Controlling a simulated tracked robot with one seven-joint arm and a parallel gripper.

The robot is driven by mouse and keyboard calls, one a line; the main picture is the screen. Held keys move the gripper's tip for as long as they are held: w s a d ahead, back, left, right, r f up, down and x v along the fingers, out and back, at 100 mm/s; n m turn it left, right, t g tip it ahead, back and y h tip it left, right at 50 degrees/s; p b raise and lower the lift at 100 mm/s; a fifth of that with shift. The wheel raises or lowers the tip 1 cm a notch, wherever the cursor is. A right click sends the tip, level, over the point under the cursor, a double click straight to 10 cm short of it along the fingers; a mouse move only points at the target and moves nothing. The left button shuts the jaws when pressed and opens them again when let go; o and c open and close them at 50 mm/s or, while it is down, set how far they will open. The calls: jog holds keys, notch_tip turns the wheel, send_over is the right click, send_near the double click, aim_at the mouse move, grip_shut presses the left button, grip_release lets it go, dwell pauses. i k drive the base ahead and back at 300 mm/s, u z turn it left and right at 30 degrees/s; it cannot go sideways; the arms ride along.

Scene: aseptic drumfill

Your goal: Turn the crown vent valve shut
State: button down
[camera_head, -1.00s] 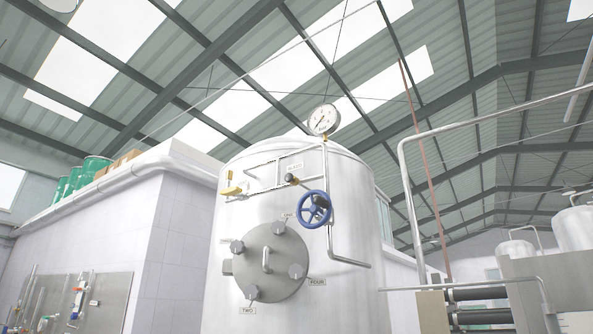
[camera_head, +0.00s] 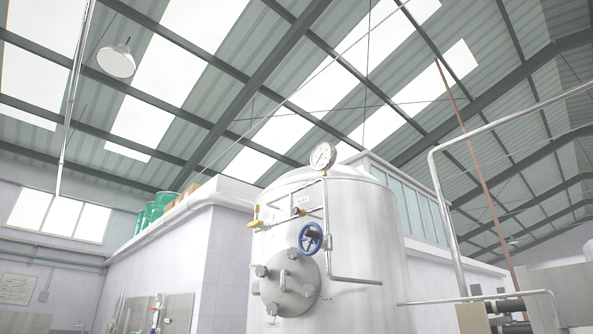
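A large white tank (camera_head: 350,260) stands in the lower middle of the head view. On its front are a blue handwheel (camera_head: 311,238), a yellow-handled valve (camera_head: 256,222) at the left of the pipework, and a small dark knob with a brass-coloured fitting (camera_head: 299,211). A label plate (camera_head: 301,199) sits above the knob, too small to read. I cannot tell from the labels which of these is the crown vent valve, or how far it is open. My gripper is not in view.
A round dial gauge (camera_head: 323,156) rises above the tank top. A round grey hatch (camera_head: 286,283) with several knobs is below the wheel. A pipe (camera_head: 435,190) stands at right. Green drums (camera_head: 155,208) sit on the white-tiled block at left. The floor is out of view.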

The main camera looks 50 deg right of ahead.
aim_at(256, 224)
jog(key=u, duration=0.75)
jog(key=k, duration=1.35)
jog(key=z, duration=0.8)
jog(key=k, duration=0.95)
jog(key=z, duration=0.3)
jog(key=i, duration=1.25)
jog(key=u, duration=0.4)
jog(key=i, duration=1.1)
jog(key=z, duration=0.1)
